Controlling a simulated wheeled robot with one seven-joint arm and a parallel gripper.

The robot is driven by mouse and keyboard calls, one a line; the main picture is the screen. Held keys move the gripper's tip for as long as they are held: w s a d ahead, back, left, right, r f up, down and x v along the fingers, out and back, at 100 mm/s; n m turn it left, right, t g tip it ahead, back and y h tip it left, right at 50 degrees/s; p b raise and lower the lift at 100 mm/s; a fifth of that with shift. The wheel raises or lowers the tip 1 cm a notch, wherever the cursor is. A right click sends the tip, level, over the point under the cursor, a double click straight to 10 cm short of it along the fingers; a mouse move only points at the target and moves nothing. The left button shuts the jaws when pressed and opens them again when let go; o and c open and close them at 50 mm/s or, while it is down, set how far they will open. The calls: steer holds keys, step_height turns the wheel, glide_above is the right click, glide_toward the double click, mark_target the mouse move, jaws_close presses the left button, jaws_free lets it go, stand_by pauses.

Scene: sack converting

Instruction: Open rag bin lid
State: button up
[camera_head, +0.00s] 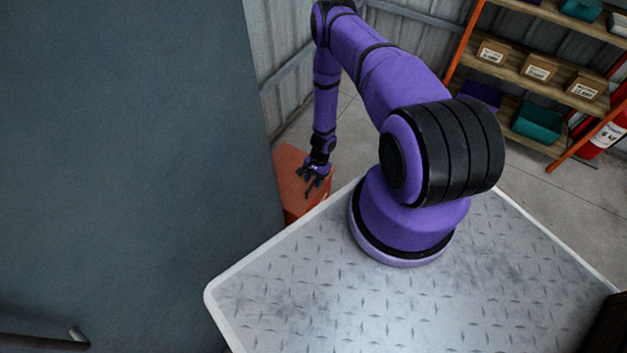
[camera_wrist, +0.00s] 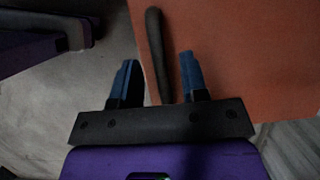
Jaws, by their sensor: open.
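The rag bin (camera_head: 291,205) is an orange-red box low on the floor, partly hidden by the grey panel and my platform. Its flat lid (camera_head: 290,160) looks shut. In the wrist view the lid (camera_wrist: 240,55) fills the upper right, and a dark bar-like handle (camera_wrist: 155,45) runs along its left edge. My gripper (camera_head: 316,185) hangs over the lid. In the wrist view its two blue-tipped fingers (camera_wrist: 158,75) are apart, one on each side of the handle's lower end. I cannot tell whether they touch it.
A large grey-blue panel (camera_head: 120,150) stands close on the left of the bin. A shelf (camera_head: 540,75) with boxes and tubs and a red extinguisher (camera_head: 606,133) stand at the right. Concrete floor (camera_head: 345,130) is clear between bin and shelf.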

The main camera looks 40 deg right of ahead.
steer(key=shift+f, duration=0.1)
jaws_close()
steer(key=shift+a, duration=0.1)
steer(key=shift+r, duration=0.2)
